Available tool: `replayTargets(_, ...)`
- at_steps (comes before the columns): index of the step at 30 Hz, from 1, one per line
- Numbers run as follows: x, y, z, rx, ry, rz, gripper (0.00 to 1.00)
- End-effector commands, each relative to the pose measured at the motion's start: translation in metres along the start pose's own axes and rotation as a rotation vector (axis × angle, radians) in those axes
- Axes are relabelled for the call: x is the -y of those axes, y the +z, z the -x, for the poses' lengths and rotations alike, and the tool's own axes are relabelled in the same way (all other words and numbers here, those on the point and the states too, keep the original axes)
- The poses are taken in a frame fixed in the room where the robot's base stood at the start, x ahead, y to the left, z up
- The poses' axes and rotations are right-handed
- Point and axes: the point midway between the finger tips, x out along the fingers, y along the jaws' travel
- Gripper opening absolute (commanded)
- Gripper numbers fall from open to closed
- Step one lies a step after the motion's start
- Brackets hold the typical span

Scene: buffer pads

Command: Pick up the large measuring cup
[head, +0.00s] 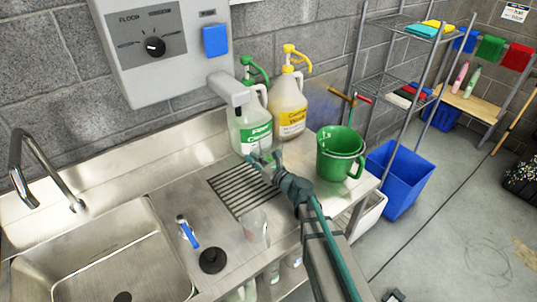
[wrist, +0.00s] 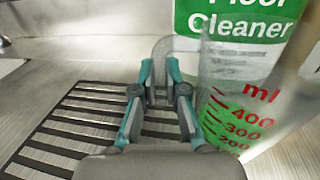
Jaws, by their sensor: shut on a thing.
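The large measuring cup (wrist: 240,115) is clear, with red "ml" marks and numbers, at the right of the wrist view. In the head view its clear body is hard to make out around my gripper (head: 265,160), in front of the floor cleaner jug. In the wrist view my gripper (wrist: 159,80) has its teal fingers close together with a clear part of the cup between them.
The floor cleaner jug (head: 250,125) and a yellow jug (head: 290,105) stand behind. A green bucket (head: 340,153) is to the right. A smaller clear cup (head: 255,226), a blue-handled tool (head: 188,232) and a black disc (head: 212,260) lie in front, beside the sink (head: 90,255).

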Motion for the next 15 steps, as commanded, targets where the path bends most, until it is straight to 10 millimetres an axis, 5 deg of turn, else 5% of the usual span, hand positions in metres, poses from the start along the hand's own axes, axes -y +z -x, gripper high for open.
replayTargets(15, -0.0001, 0.0033, 0.0002, 0.001, 0.0, 0.0, 0.0)
